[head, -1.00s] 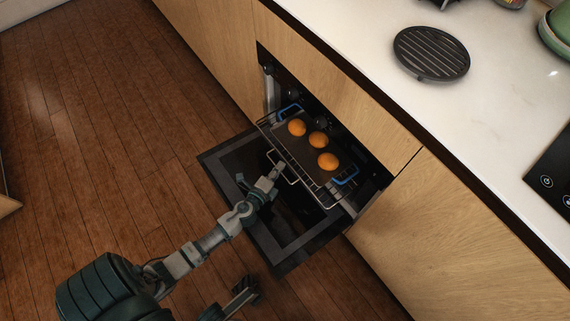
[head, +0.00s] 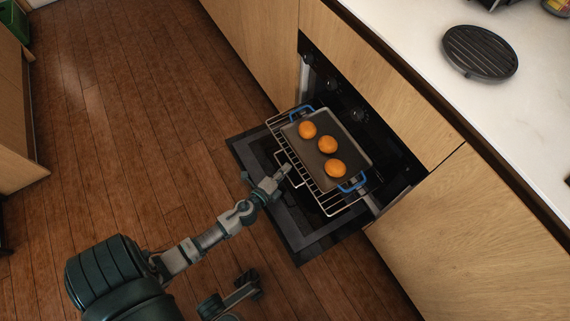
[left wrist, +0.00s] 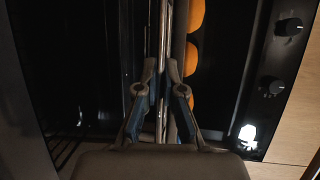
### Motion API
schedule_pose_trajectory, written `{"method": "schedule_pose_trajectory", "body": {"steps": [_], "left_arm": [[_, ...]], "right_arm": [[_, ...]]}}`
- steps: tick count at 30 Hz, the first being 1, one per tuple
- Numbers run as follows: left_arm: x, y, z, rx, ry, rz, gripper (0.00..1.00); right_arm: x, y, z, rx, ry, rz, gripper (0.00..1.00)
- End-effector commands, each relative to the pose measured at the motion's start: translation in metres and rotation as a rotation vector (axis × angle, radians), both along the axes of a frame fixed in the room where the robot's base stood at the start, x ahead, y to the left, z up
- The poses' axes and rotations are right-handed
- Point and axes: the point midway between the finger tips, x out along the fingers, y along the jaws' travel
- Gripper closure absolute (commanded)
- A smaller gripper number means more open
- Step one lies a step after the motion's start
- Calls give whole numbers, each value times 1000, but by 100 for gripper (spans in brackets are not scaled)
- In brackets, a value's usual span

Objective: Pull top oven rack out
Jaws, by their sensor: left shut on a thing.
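The top oven rack (head: 282,143) is a wire rack that sticks well out of the oven, above the open oven door (head: 302,234). A grey tray (head: 350,154) with blue handles lies on it and holds three orange round items (head: 327,145). My left gripper (head: 284,171) is at the rack's front edge. In the left wrist view its fingers (left wrist: 160,75) are shut on the rack's front bar (left wrist: 163,40). The right gripper (head: 256,278) shows low in the head view, partly cut off, and its jaws are unclear.
The oven control panel (head: 357,114) has dark knobs and sits below the white counter (head: 415,28). A round black grill plate (head: 480,52) lies on the counter. Open wooden floor (head: 150,130) is left of the door.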

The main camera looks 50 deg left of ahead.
Motion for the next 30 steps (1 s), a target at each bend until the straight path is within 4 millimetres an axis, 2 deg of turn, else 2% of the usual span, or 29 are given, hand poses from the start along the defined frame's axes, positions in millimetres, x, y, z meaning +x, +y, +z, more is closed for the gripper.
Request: {"method": "schedule_pose_trajectory", "body": {"steps": [1,3,5,14,17,30], "left_arm": [[-2,-2,-6,-4,10,-2,100],[-2,-2,-6,-4,10,-2,81],[-2,-2,-5,-4,9,-1,68],[-2,-1,-2,-2,3,-1,68],[-9,-3,-1,-2,4,-1,68],[-94,-25,13,-6,7,2,68]], "right_arm": [[0,0,-1,0,2,0,37],[0,0,-2,0,3,0,37],[0,0,-2,1,4,0,37],[-2,-1,-2,4,8,-2,37],[-4,-1,-1,3,4,-2,37],[-3,0,-1,1,3,-1,37]]}}
